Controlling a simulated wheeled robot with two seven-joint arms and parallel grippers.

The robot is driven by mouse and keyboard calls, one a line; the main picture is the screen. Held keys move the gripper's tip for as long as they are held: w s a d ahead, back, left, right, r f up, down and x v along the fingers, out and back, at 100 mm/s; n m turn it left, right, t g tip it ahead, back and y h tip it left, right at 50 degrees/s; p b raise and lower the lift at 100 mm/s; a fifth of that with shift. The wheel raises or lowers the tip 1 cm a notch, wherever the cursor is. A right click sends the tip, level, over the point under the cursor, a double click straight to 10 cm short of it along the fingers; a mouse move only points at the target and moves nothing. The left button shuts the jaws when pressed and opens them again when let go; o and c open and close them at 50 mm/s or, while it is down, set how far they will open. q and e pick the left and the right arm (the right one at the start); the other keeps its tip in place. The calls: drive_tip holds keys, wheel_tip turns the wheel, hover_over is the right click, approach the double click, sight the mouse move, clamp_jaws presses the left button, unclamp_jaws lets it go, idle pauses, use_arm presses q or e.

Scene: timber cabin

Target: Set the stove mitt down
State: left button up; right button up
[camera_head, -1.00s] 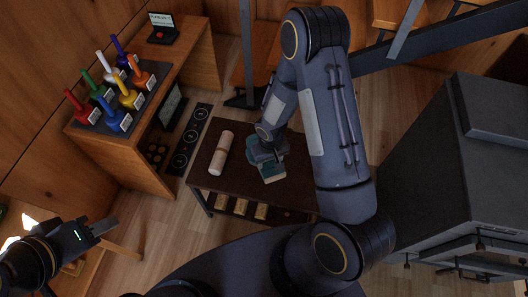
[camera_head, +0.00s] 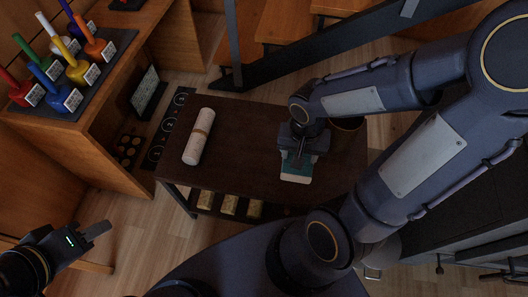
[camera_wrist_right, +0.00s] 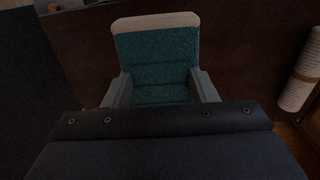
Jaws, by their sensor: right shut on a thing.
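The stove mitt (camera_head: 296,170) is teal with a pale cuff. It is over the dark low table (camera_head: 245,160), right of the table's middle; I cannot tell whether it touches the top. My right gripper (camera_head: 299,153) comes down on it from above and is shut on it. In the right wrist view the mitt (camera_wrist_right: 158,58) sits between the two fingers (camera_wrist_right: 160,90), its pale edge pointing away. My left gripper (camera_head: 98,232) is at the lower left, empty and away from the table; its jaw gap does not show clearly.
A pale roll with a tan band (camera_head: 198,137) lies on the table's left part; it also shows in the right wrist view (camera_wrist_right: 302,75). A dark round pot-like thing (camera_head: 346,130) is by the table's right end. A wooden desk (camera_head: 80,140) holds several coloured bottle-like items. The table's middle is clear.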

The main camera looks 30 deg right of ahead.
drive_tip(key=w+a+f+b, duration=0.2)
drive_tip(key=w+a+f, duration=0.2)
drive_tip(key=w, duration=0.3)
drive_tip(key=b, duration=0.2)
hover_over(258, 159)
drive_tip(key=f, duration=0.5)
drive_tip(key=shift+s+d, duration=0.1)
drive_tip(key=shift+s, duration=0.2)
drive_tip(key=shift+w+f, duration=0.15)
drive_tip(key=shift+f, duration=0.1)
drive_tip(key=shift+w+f+b, duration=0.1)
drive_tip(key=shift+f+b, duration=0.2)
drive_tip(key=shift+f, duration=1.3)
drive_tip(key=shift+f, duration=0.15)
drive_tip(key=o, duration=1)
